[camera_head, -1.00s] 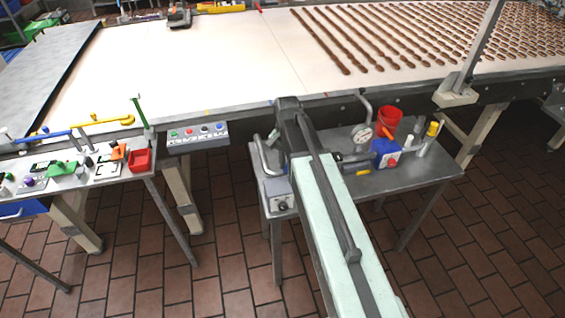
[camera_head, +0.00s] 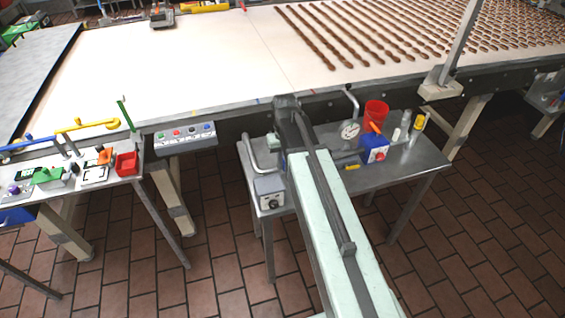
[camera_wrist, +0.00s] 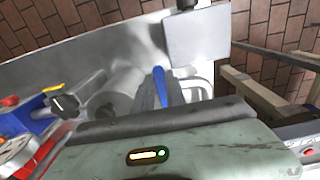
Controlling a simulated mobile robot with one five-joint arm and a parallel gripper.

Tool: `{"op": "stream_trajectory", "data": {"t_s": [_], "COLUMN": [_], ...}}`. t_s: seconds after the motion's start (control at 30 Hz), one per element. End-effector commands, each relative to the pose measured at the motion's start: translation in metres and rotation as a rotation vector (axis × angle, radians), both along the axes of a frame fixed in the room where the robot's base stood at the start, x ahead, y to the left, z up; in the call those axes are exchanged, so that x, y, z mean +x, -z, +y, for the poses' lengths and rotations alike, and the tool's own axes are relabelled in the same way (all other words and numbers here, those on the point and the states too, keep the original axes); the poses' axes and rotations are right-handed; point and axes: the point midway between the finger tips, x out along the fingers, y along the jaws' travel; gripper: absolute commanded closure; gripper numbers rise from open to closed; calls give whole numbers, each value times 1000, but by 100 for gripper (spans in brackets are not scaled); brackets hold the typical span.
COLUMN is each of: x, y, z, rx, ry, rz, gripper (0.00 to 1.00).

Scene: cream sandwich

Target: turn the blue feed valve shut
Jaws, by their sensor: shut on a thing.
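The blue handle (camera_wrist: 160,78) of the feed valve shows in the wrist view, upright between the dark fingers of my gripper (camera_wrist: 160,92). The fingers are shut on it. A grey cylindrical body (camera_wrist: 122,85) and a bent metal pipe (camera_wrist: 205,72) lie close by. In the head view my arm covers most of the valve and of the gripper, at the left part of the small steel table (camera_head: 415,178). How far the handle is turned cannot be told.
A grey box with a black knob (camera_head: 270,193) stands at the table's front left. A gauge (camera_head: 350,130), a red cup (camera_head: 376,112), a blue box (camera_head: 372,152) and bottles stand right of my arm. The conveyor (camera_head: 170,85) runs behind. The left bench holds a red bin (camera_head: 127,164).

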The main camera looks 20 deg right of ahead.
Motion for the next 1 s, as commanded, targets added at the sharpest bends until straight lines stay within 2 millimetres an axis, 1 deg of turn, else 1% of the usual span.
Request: {"op": "stream_trajectory", "data": {"t_s": [0.5,0.53,0.57,0.6,0.9,1.0], "x": [0,0,0,0,0,0], "y": [0,0,0,0,0,-5], "z": [-1,-1,-1,-1,-1,0], "rx": [-2,-2,-2,-2,-1,-1], "ry": [-21,-21,-21,-21,-20,-20], "rz": [0,0,0,0,0,0], "gripper": [100,81,73,62,62,62]}}
